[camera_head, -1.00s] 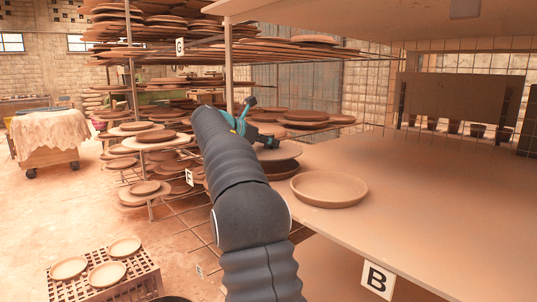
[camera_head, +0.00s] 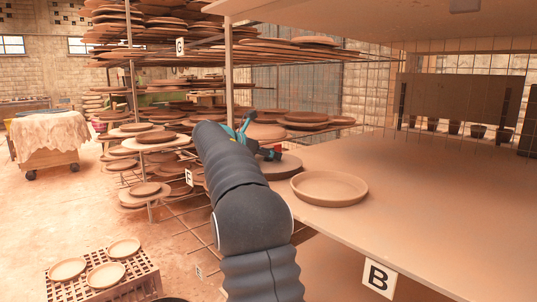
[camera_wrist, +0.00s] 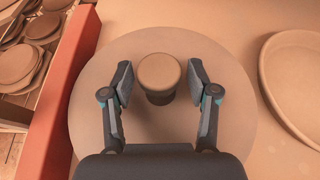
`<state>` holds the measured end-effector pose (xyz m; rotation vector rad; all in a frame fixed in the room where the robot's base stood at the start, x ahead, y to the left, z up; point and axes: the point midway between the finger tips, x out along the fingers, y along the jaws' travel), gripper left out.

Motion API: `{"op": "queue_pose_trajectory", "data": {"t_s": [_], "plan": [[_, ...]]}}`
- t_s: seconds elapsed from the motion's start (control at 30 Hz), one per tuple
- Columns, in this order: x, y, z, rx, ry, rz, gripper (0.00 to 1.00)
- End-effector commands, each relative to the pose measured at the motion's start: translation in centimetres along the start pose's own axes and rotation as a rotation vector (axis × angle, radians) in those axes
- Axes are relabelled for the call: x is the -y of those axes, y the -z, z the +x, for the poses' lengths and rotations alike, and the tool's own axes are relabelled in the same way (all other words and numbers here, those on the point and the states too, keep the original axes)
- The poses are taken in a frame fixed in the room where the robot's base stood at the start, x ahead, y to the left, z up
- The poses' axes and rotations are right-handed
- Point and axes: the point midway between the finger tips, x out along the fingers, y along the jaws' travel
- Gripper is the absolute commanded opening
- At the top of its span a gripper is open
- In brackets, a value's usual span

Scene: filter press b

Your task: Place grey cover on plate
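The cover is a round flat disc with a knob in its middle; it looks dull brown-grey in this light. In the wrist view the cover (camera_wrist: 90,125) lies below my gripper (camera_wrist: 160,80). Its knob (camera_wrist: 160,75) stands between my two open fingers, with a small gap showing on each side. In the head view the cover (camera_head: 283,168) lies at the left end of the tabletop, partly hidden by my arm and gripper (camera_head: 268,153). The plate (camera_head: 329,188), a shallow clay dish with a raised rim, sits just right of it and looks empty. The plate's edge also shows in the wrist view (camera_wrist: 270,85).
The tabletop (camera_head: 430,200) marked B is clear to the right of the plate. An upper board (camera_head: 390,30) hangs above it. Racks of plates (camera_head: 160,135) stand behind and left. A red beam (camera_wrist: 70,70) runs left of the cover. A crate (camera_head: 140,284) holds 3 dishes.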

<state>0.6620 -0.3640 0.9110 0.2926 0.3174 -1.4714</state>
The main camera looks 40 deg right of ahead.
Motion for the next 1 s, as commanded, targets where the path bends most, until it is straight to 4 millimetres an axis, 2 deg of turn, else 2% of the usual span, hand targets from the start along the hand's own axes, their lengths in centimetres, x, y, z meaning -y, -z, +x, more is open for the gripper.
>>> {"op": "queue_pose_trajectory", "data": {"t_s": [0.17,0.27,0.7,0.8,1.0], "plan": [[0.0,-0.3,-0.2,0.000,-0.001,0.001,0.59],[-0.1,-0.3,-1.4,0.000,-0.002,0.000,0.59],[-0.1,-0.3,-9.6,0.001,-0.002,0.000,0.59],[-0.1,-0.3,-10.9,0.001,-0.001,-0.001,0.59],[0.0,-0.3,-12.1,0.001,0.000,0.000,0.59]]}}
